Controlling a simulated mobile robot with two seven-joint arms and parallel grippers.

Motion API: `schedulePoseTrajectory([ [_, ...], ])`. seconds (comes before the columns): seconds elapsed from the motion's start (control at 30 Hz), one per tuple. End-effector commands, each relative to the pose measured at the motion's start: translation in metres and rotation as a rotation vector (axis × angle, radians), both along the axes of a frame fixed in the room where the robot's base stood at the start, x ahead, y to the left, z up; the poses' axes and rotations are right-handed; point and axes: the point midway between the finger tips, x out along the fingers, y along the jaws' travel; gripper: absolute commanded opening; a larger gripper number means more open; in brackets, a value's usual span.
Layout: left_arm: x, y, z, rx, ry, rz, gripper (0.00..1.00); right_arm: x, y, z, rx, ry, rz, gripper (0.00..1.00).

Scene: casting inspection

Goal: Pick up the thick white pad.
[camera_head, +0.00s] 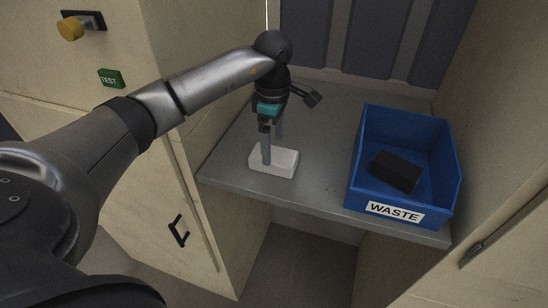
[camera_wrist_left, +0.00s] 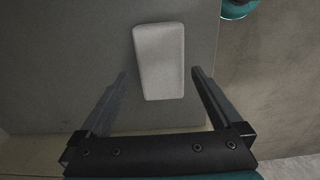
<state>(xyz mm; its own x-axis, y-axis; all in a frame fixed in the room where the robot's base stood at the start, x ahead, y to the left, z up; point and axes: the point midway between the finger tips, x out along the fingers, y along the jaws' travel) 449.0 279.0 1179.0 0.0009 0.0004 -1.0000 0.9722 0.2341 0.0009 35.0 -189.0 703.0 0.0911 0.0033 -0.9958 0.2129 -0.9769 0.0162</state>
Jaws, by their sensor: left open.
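The thick white pad (camera_head: 275,164) lies flat on the grey shelf in the head view. It also shows in the left wrist view (camera_wrist_left: 159,60), lengthwise between the lines of the two fingers. My left gripper (camera_head: 271,150) is above the pad with its fingers pointing down. In the left wrist view the left gripper (camera_wrist_left: 160,82) is open, with a finger on each side of the pad's near end and a gap on both sides. In the head view one finger covers a little of the pad. My right gripper is in neither view.
A blue bin (camera_head: 400,206) labelled WASTE stands right of the pad on the grey shelf (camera_head: 225,166), with a black block (camera_head: 395,171) inside. Cream walls close in the sides. A green TEST button (camera_head: 110,79) and a yellow knob (camera_head: 70,29) are at the left.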

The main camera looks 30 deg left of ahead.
Motion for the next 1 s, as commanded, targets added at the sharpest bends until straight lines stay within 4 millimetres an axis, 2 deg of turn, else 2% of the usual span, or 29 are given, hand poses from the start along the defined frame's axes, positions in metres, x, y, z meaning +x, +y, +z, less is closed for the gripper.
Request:
schedulePoseTrajectory([
  [0.13,-0.002,-0.003,-0.019,-0.001,0.005,0.0,1.0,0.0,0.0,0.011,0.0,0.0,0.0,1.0],
  [0.3,-0.002,-0.003,-0.04,-0.002,0.004,0.0,1.0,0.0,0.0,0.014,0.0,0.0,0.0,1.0],
  [0.57,-0.001,-0.003,-0.044,0.0,0.001,-0.001,1.0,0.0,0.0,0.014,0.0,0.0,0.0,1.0],
  [1.0,-0.002,-0.003,-0.043,0.0,0.001,-0.001,0.53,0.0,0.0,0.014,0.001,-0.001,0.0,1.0],
])
